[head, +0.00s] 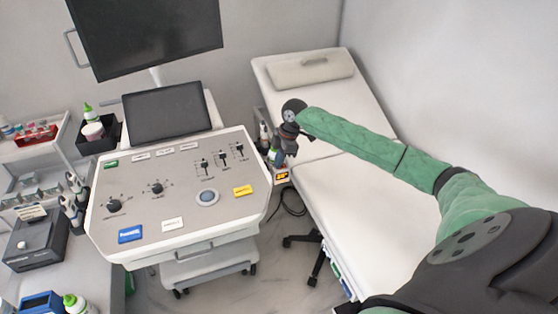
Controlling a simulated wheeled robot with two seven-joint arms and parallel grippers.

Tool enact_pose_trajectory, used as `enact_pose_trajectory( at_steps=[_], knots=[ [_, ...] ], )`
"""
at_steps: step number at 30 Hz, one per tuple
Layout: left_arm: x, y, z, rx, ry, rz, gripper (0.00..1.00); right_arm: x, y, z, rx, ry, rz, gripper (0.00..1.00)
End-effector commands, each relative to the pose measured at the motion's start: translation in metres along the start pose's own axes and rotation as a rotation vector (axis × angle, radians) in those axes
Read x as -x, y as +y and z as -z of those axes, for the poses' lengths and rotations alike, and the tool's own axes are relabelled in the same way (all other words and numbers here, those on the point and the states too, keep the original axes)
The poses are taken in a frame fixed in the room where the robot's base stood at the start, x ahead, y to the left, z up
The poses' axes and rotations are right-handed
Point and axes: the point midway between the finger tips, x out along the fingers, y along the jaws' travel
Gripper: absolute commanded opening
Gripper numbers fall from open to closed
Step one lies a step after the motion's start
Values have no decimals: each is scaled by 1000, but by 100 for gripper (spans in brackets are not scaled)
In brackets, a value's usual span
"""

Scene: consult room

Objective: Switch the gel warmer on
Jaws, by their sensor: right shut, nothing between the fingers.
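A small unit with an orange-lit front (282,177) sits at the right side of the ultrasound console, beside the bed. It looks like the gel warmer, though it is small and partly hidden by my gripper. Bottles (264,134) stand just above it. Its switch cannot be made out. My right gripper (279,160) points down just above the unit, close to the bottles. It is shut and empty. I cannot tell whether its fingertips touch the unit. My left gripper is out of view.
The console (185,210) with knobs, sliders and coloured buttons fills the left middle, under a screen (167,111) and a large monitor (145,30). The bed (355,215) lies to the right under my right arm. A cable (291,203) hangs below the unit. Left shelves are cluttered.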

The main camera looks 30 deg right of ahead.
Motion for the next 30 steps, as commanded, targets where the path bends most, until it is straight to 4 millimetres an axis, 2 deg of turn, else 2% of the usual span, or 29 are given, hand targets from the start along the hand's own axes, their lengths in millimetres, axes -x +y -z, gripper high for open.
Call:
enact_pose_trajectory(
  at_steps=[6, 9, 17, 30],
  knots=[
    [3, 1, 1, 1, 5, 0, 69, 0, 0, 1, 0, -16, 1, 0],
    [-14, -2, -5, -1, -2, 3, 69, -3, 0, 0, 0, -30, 1, 0],
    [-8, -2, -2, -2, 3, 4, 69, -2, 0, 0, 0, -30, 1, 0],
    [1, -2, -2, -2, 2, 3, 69, 6, 0, -13, 0, -30, 1, 0]
  ],
)
